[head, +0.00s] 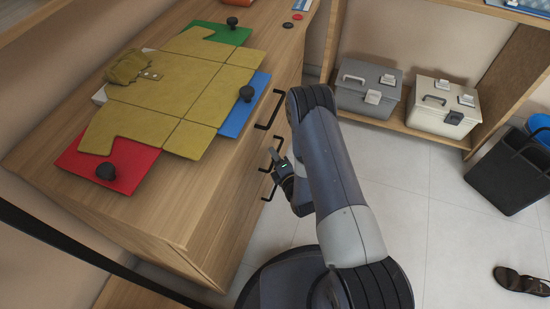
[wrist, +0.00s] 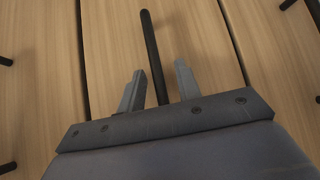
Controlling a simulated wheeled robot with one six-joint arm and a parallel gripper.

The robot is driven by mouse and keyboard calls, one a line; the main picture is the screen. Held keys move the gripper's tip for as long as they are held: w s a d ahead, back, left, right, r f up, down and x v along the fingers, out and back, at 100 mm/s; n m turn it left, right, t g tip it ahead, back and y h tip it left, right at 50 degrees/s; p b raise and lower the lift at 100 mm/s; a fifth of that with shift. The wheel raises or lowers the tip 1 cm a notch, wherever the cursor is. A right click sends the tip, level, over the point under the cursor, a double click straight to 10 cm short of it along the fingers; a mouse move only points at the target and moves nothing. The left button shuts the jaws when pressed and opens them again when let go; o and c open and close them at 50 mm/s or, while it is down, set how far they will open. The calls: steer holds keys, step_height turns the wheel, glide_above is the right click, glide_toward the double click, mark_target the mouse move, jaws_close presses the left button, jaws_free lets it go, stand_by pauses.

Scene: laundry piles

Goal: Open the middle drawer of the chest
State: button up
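The wooden chest (head: 205,205) stands at the left in the head view, with black bar handles on its front. The upper handle (head: 270,112) is clear of my arm. My gripper (head: 277,157) is at the chest front below it, partly hidden by my own arm. In the wrist view the drawer fronts run as upright panels, and a black handle (wrist: 149,45) crosses the middle drawer front (wrist: 190,35). My gripper (wrist: 160,85) is open, with one finger on each side of this handle. I cannot tell whether either finger touches it. The drawers look shut.
A yellow garment (head: 170,90) lies over red, green and blue panels with black knobs on the chest top. A grey box (head: 367,90) and a cream box (head: 440,108) stand on a low shelf. A black bin (head: 505,175) and a sandal (head: 522,281) are at the right.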

steer(key=shift+w, duration=0.1)
steer(key=shift+c, duration=0.4)
jaws_close()
